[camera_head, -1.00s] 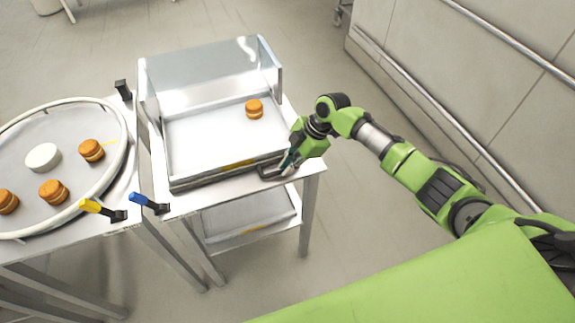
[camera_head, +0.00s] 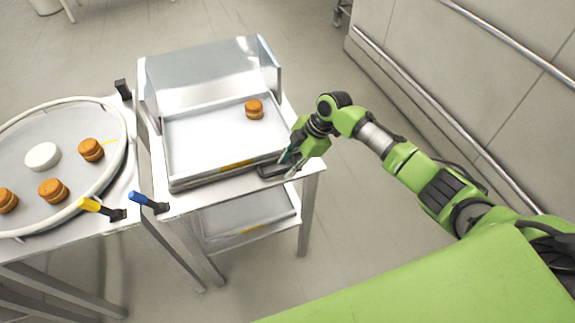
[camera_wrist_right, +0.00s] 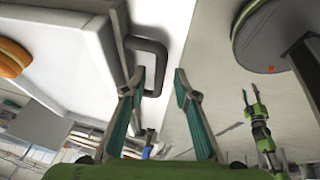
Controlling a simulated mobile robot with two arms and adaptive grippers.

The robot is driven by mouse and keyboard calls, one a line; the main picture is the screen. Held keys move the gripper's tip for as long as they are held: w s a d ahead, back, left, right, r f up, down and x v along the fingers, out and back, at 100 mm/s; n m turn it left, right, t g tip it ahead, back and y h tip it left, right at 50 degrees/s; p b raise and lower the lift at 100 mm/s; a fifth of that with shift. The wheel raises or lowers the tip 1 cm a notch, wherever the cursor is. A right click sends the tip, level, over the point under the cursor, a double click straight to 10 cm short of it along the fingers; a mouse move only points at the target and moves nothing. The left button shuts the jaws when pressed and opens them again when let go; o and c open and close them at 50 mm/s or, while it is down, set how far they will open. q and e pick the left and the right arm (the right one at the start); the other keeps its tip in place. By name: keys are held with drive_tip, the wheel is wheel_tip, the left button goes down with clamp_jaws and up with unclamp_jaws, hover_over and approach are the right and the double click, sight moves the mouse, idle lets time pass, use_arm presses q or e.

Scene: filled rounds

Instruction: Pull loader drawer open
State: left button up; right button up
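The loader drawer (camera_head: 215,140) is a shallow metal tray with one orange-brown filled round (camera_head: 254,109) in it, inside a metal housing on a stand. Its dark loop handle (camera_head: 270,171) is at the right of its front side. My right gripper (camera_head: 288,166) is at the handle, coming from the right. In the right wrist view its fingers (camera_wrist_right: 160,78) are apart with nothing gripped between them; the handle (camera_wrist_right: 154,48) lies by the left finger, whose contact I cannot tell. My left gripper (camera_wrist_right: 249,95) shows small in the right wrist view, its fingers apart.
A round rimmed tray (camera_head: 118,160) with several filled rounds and a white disc (camera_head: 42,156) stands on the left table. A lower shelf (camera_head: 245,215) is beneath. Floor is free in front.

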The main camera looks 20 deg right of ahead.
drive_tip(key=v, duration=1.1)
drive_tip(key=shift+d+r, duration=0.15)
drive_tip(key=shift+r, duration=0.1)
